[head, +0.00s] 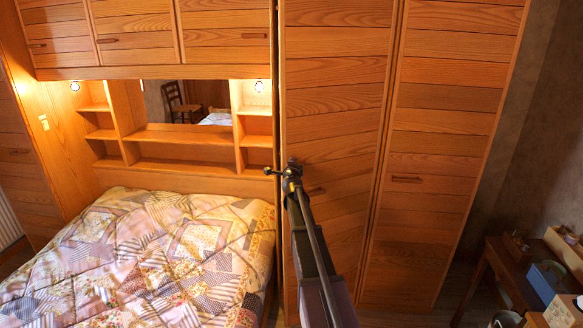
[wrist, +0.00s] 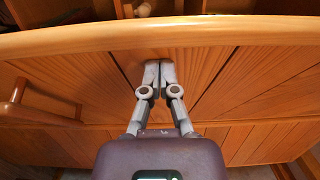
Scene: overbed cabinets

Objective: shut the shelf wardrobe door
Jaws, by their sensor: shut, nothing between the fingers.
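The shelf wardrobe door (head: 335,120) is the tall plank door just right of the bed shelves. Its planks slant against those of the door beside it, so it looks ajar; how far I cannot tell. My gripper (head: 288,168) is in front of its left edge, above its wooden handle (head: 316,191). In the wrist view my gripper (wrist: 160,66) has its fingers together and empty, at the door face (wrist: 215,65) close to the pale rounded edge. The handle (wrist: 40,108) lies to the left there. I cannot tell whether the fingertips touch the wood.
A second wardrobe door (head: 445,130) adjoins on the right. The bed (head: 150,255) with a patchwork quilt fills the lower left. Open shelves (head: 180,137) and overhead cabinets (head: 135,25) stand behind it. A cluttered wooden table (head: 497,255) is at lower right.

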